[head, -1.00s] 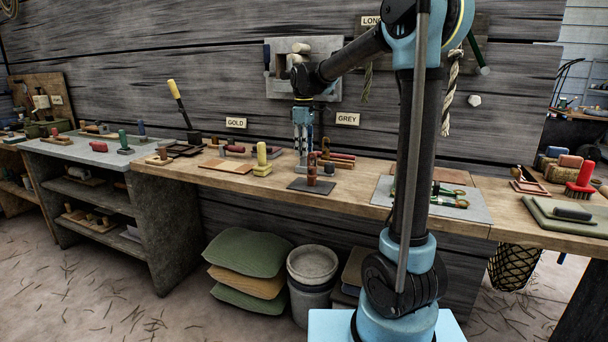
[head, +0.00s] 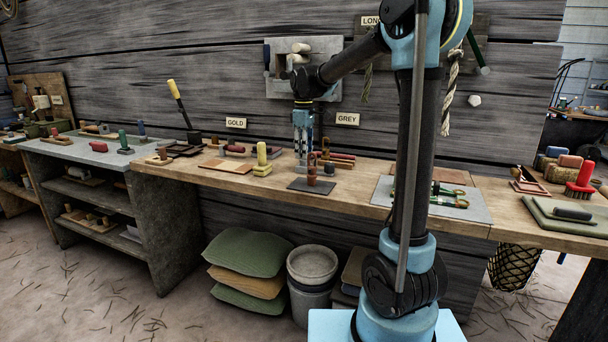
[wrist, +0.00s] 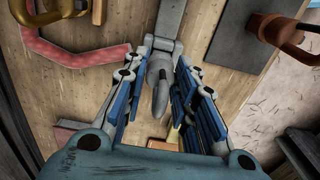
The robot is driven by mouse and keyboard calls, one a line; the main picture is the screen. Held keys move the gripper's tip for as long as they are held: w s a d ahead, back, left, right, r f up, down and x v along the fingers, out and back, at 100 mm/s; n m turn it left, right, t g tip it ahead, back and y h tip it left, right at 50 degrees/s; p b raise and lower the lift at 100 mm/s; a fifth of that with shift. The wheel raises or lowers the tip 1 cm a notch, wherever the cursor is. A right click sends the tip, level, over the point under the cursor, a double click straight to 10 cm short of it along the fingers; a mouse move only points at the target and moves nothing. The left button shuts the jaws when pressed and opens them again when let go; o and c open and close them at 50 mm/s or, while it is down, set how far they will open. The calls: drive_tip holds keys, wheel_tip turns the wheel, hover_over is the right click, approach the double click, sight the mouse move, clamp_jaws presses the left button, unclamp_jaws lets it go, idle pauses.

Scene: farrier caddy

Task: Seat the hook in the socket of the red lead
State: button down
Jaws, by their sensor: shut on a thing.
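In the wrist view a grey metal hook (wrist: 160,85) lies between the blue-padded fingers of my gripper (wrist: 160,100), which is shut on it. A grey flat piece (wrist: 171,18) runs away from the hook's far end; I cannot tell whether they are joined. The red lead (wrist: 75,52) lies in a bent strip on the wooden bench, left of the fingers. Its socket is not clear to me. In the head view my gripper (head: 303,150) points down over the bench, and the hook is too small to make out.
In the head view a yellow-topped piece (head: 262,158) stands to the left.

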drive_tip(key=shift+f, duration=0.6)
idle(0.8)
drive_tip(key=c, duration=1.2)
unclamp_jaws()
drive_tip(key=shift+r, duration=0.1)
wheel_tip(320, 180, up, 12)
drive_tip(key=shift+w+f, duration=0.1)
drive_tip(key=shift+f, duration=0.05)
